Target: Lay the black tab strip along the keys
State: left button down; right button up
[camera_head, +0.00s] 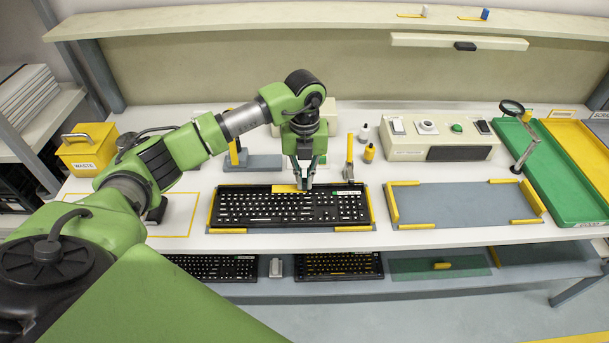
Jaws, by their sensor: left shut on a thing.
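A black keyboard (285,209) with pale-marked keys lies flat in a fixture with yellow corner and edge guides on the white bench. My left gripper (304,184) points down at the keyboard's far edge, right of its middle. It is shut on a thin dark thing, seemingly the black tab strip, which I cannot tell apart from the black keyboard at this size. Whether the strip touches the keys is unclear. A green label shows at the keyboard's far right part. My right gripper is not in view.
An empty grey mat with yellow guides (458,203) lies to the right. Behind it stand a control box (440,138) and a magnifier (512,108). Green and yellow trays (563,160) are far right, a yellow waste bin (88,150) left. More keyboards (340,265) lie on the lower shelf.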

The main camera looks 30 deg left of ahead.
aim_at(304, 207)
pick_arm(q)
jog(key=shift+f+b, duration=0.45)
jog(key=shift+f, duration=0.25)
jog(key=shift+f+b, duration=2.05)
jog(key=shift+f, duration=0.9)
jog(key=shift+f+b, duration=0.3)
jog(key=shift+f, duration=0.1)
jog(key=c, duration=2.1)
grip_release()
jog(key=shift+r+p, duration=2.4)
jog(key=shift+r, duration=1.2)
jog(key=shift+f, duration=0.1)
